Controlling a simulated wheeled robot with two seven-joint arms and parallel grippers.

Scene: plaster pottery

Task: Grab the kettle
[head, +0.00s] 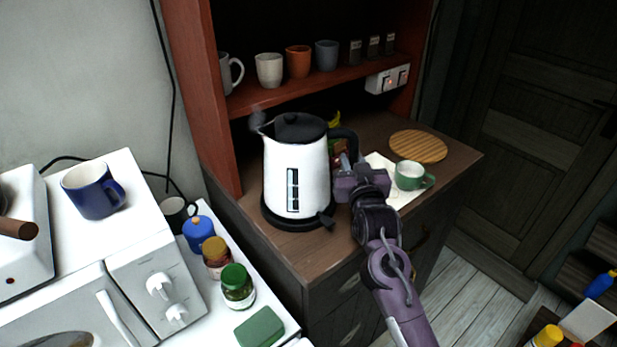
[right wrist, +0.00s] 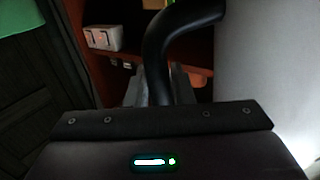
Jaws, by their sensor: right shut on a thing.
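The kettle (head: 303,172) is white with a black lid, a black handle at its right side and a dark level window. It stands upright on its black base (head: 325,222) on the wooden cabinet top. My right gripper (head: 347,172) is at the kettle's right side, shut on its handle. In the right wrist view the black handle (right wrist: 158,62) runs down between the fingers, and the white body (right wrist: 262,70) fills the right side. The fingertips are partly hidden in the head view. My left gripper is not in view.
A green cup (head: 411,176) stands on a white cloth just right of my gripper, with a round wooden board (head: 418,146) behind it. The shelf (head: 345,77) above holds several cups and jars. Several jars and a blue mug (head: 92,190) are at the left.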

